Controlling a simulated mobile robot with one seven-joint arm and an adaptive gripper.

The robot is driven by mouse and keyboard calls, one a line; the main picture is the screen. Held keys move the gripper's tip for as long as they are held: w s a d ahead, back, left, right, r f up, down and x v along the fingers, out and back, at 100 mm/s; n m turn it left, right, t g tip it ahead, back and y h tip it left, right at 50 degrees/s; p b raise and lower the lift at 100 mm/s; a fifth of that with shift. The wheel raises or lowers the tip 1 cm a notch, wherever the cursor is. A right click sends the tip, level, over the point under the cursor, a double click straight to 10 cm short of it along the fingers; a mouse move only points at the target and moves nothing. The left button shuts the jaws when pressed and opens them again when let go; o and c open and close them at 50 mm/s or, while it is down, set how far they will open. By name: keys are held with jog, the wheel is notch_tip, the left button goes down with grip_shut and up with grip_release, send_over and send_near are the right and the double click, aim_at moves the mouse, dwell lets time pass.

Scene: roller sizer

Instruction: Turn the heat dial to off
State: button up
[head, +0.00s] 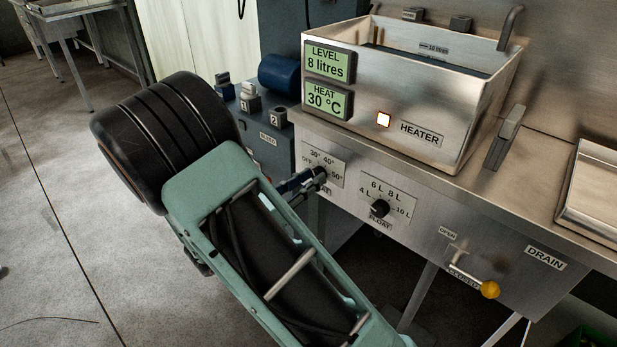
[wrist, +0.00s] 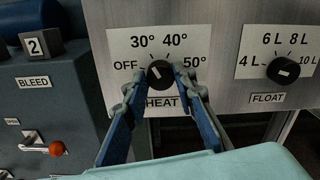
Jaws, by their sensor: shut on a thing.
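The heat dial (wrist: 160,74) is a small black knob on a white plate marked OFF, 30°, 40° and 50°. Its pale mark points up and left, towards 30°. My gripper (wrist: 161,80) has its blue fingers on either side of the knob and is shut on it. In the head view my gripper (head: 317,178) reaches the front panel and mostly hides the dial. The green HEAT display (head: 327,101) reads 30 °C, and a light (head: 383,120) beside the HEATER label is lit.
The float dial (head: 379,208) is to the right of the heat dial. A drain lever with a yellow knob (head: 489,289) sticks out lower right. The bleed box (wrist: 40,90) with numbered switches and a red-knobbed lever (wrist: 57,148) is at left. The metal tank (head: 450,100) stands above.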

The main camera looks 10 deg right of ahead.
jog(key=n+p, duration=0.1)
jog(key=p, duration=0.2)
jog(key=shift+r+n+p, duration=0.4)
jog(key=n+p, duration=0.2)
jog(key=p, duration=0.2)
jog(key=shift+n, duration=0.3)
jog(key=n+p, duration=0.2)
jog(key=p, duration=0.1)
jog(key=shift+f, duration=0.2)
jog(key=shift+f+n+p, duration=0.2)
jog(key=shift+n+p, duration=0.75)
jog(key=shift+n, duration=0.45)
jog(key=shift+f, duration=0.1)
jog(key=o, duration=1.2)
jog(key=shift+c, duration=0.2)
jog(key=v, duration=1.2)
